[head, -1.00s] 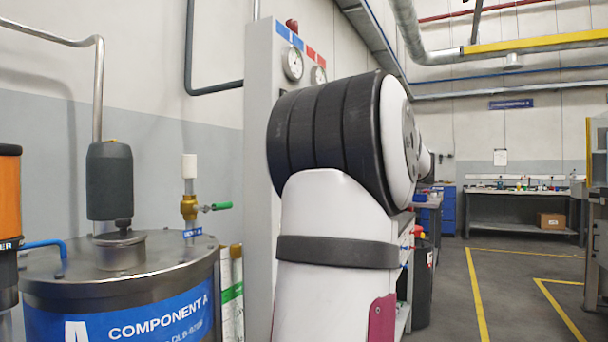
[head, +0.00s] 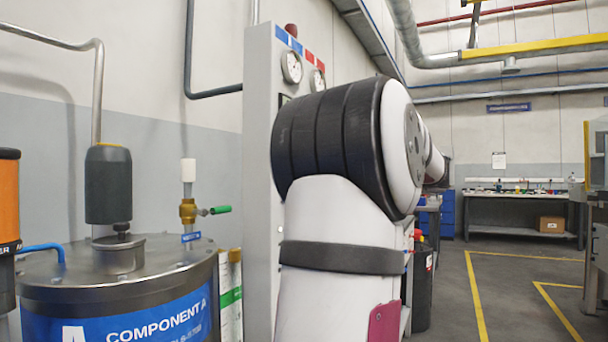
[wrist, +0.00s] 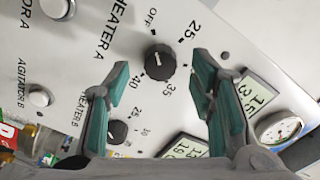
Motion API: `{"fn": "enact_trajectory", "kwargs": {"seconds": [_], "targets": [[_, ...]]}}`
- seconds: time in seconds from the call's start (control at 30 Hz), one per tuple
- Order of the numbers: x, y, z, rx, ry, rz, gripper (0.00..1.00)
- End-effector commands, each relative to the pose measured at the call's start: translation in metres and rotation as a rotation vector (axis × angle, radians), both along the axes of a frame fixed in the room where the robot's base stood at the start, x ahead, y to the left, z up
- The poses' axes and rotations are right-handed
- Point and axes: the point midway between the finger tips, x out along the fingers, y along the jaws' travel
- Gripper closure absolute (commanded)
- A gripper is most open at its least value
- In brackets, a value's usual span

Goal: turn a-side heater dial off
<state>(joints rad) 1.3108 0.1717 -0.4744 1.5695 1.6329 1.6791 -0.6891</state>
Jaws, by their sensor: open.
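The heater A dial (wrist: 160,61) is a round black knob with a white mark on a pale panel in the wrist view. OFF, 25, 35 and 40 are printed around it. I cannot tell exactly which value its mark points at. My gripper (wrist: 160,76) is open, its two teal-padded fingers on either side of the dial in the picture. No contact with the knob shows.
The smaller-looking heater B dial (wrist: 117,131) sits near the left finger. A push button (wrist: 40,97), digital displays (wrist: 258,93) and a gauge (wrist: 279,128) are also close. In the head view, a Component A drum (head: 120,290) stands left; the floor at right is open.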

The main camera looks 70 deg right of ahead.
Motion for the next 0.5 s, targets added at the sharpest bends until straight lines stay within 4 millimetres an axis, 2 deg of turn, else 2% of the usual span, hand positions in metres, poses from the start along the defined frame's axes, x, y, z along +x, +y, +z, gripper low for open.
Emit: {"fn": "enact_trajectory", "kwargs": {"seconds": [0.1,0.3,0.5], "targets": [[-0.026,0.001,-0.001,0.001,0.000,-0.005,0.50],[-0.064,0.006,-0.001,0.001,0.001,-0.003,0.50],[-0.087,0.009,-0.001,0.001,0.001,-0.001,0.50]]}}
